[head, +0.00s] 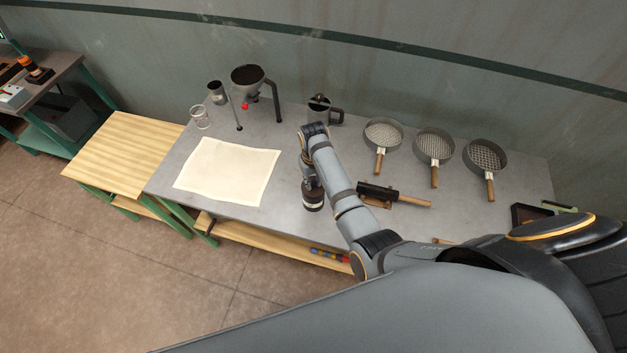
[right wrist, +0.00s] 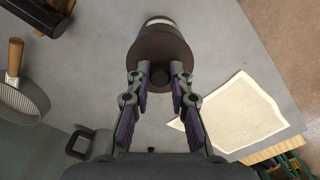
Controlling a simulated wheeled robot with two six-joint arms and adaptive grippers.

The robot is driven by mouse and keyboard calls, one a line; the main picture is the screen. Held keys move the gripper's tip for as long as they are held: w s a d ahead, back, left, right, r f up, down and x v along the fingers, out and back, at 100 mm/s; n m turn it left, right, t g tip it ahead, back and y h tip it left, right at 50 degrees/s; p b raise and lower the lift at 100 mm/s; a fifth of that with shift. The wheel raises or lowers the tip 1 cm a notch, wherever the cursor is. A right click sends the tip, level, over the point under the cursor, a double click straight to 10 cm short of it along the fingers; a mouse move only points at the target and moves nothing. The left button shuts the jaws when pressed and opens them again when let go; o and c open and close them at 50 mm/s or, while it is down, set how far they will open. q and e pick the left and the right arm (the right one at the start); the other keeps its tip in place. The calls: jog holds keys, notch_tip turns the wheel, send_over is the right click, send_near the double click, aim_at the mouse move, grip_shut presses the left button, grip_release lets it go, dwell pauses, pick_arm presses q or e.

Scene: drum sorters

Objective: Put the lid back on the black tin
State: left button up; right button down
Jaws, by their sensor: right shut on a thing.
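The black tin (head: 313,201) with a pale band stands near the front edge of the grey table; its side also shows in the right wrist view (right wrist: 158,21). My right gripper (right wrist: 160,76) is shut on the knob of the dark brown round lid (right wrist: 160,46). The lid is over the tin and hides its mouth. I cannot tell whether the lid rests on the rim or hangs just above it. In the head view my right gripper (head: 309,180) points down at the tin, and my arm partly covers it. My left gripper is out of view.
A cream sheet (head: 227,171) lies left of the tin. Several sieves stand at the back right. A black mug (head: 319,107), a funnel stand (head: 247,78) and a glass jar (head: 200,117) are at the back.

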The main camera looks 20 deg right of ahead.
jog(key=c, duration=1.1)
grip_release()
jog(key=o, duration=0.5)
jog(key=shift+c, duration=0.2)
jog(key=shift+r, duration=0.1)
jog(key=shift+r, duration=3.4)
